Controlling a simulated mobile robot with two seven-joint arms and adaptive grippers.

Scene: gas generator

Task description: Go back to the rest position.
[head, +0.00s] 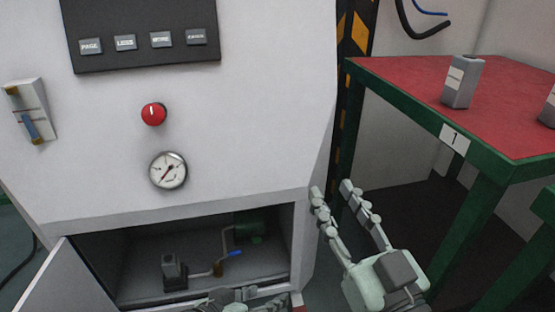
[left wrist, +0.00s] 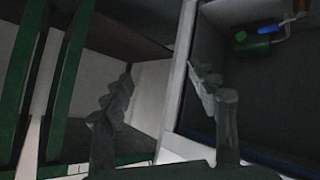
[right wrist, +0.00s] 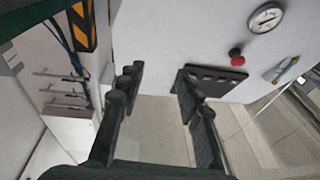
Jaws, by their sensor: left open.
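My right gripper (head: 331,190) is raised in front of the cabinet's right edge in the head view, its two fingers pointing up and apart. In the right wrist view (right wrist: 159,76) its fingers are spread with nothing between them. My left gripper (head: 240,297) is at the bottom edge of the head view, partly cut off, in front of the open lower compartment (head: 120,250). In the left wrist view (left wrist: 163,85) its fingers are spread and empty, near the compartment's side edge.
The white cabinet (head: 250,120) has a red knob (head: 153,114) and a gauge (head: 168,170). Its compartment door (head: 65,285) stands open at the left. Inside are a green part (head: 250,230) and a blue-handled valve (head: 236,253). A red-topped table (head: 415,75) at the right carries grey blocks (head: 462,82).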

